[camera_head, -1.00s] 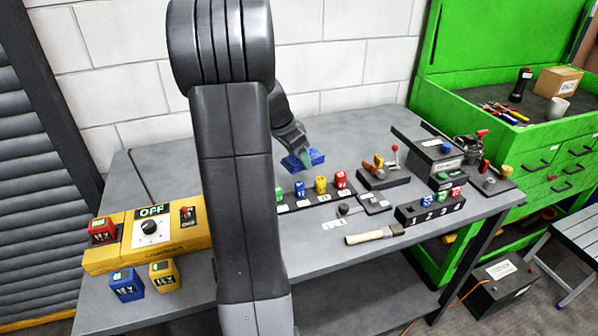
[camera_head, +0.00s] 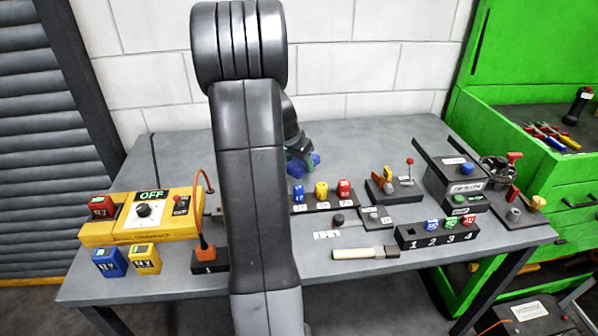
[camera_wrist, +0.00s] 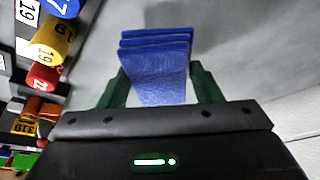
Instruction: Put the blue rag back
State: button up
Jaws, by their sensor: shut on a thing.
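The blue rag (camera_wrist: 157,70) is a folded blue cloth between the two green fingers of my gripper (camera_wrist: 160,85) in the wrist view. My gripper is shut on it. In the head view my gripper (camera_head: 299,162) is over the back middle of the grey workbench (camera_head: 370,140), behind the row of coloured parts. Only a bit of the blue rag (camera_head: 314,158) shows there, as my arm hides the rest. I cannot tell how high the rag is above the bench.
Blue, yellow (camera_head: 321,190) and red numbered parts stand in a row in front of my gripper. A yellow control box (camera_head: 150,215) is at the left. A brush (camera_head: 365,253), a numbered rack (camera_head: 440,233) and a dark box (camera_head: 455,165) are to the right.

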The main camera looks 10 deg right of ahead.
aim_at(296, 165)
jog(key=shift+f, duration=1.95)
jog(key=shift+s, duration=0.1)
jog(key=shift+f, duration=0.15)
jog(key=o, duration=0.9)
jog(key=shift+o, duration=0.2)
jog(key=shift+r, duration=0.35)
jog(key=v, duration=1.1)
jog(key=shift+r, duration=0.3)
jog(key=shift+a, duration=0.1)
